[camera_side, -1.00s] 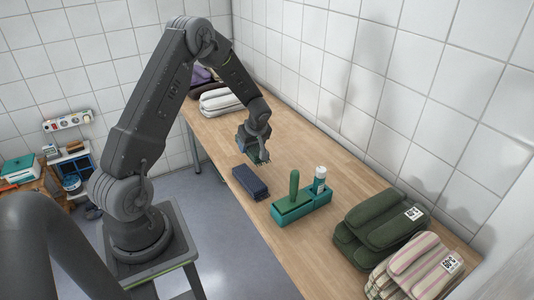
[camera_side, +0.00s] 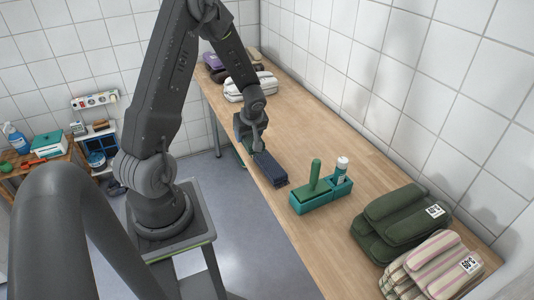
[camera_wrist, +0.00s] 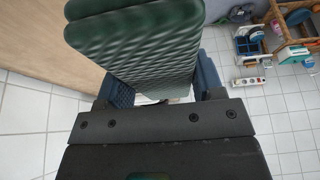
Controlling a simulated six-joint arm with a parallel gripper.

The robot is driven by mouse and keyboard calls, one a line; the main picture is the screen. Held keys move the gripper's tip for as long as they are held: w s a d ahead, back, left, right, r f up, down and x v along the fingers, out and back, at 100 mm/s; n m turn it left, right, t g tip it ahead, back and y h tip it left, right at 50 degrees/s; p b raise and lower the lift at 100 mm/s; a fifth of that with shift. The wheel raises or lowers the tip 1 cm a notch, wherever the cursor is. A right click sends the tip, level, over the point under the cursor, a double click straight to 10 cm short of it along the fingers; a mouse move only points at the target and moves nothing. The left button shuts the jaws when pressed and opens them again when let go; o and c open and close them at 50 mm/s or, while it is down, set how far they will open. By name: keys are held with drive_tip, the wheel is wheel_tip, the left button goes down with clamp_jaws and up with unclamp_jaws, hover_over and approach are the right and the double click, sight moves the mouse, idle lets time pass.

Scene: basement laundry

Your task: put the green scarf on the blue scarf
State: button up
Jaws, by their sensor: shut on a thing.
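The green scarf (camera_wrist: 140,45) is a folded, ribbed bundle held between the blue pads of my gripper (camera_wrist: 160,88) in the wrist view. In the side view my gripper (camera_side: 251,146) is shut on it at the table's front edge, and the green scarf shows only as a small dark green patch (camera_side: 240,154), mostly hidden by the gripper. The blue scarf (camera_side: 270,169) is a folded dark navy bundle lying on the table near that edge, just in front of my gripper. Whether the two scarves touch cannot be told.
Folded green (camera_side: 390,220) and striped (camera_side: 432,265) textiles lie at the near end, and white ones (camera_side: 250,86) at the far end.

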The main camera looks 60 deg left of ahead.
hover_over(265, 156)
drive_tip(key=d, duration=0.1)
drive_tip(key=f, duration=0.3)
drive_tip(key=shift+d+f, duration=0.2)
drive_tip(key=shift+f, duration=2.05)
drive_tip(key=shift+f, duration=0.1)
drive_tip(key=o, duration=1)
drive_tip(key=shift+c, duration=0.2)
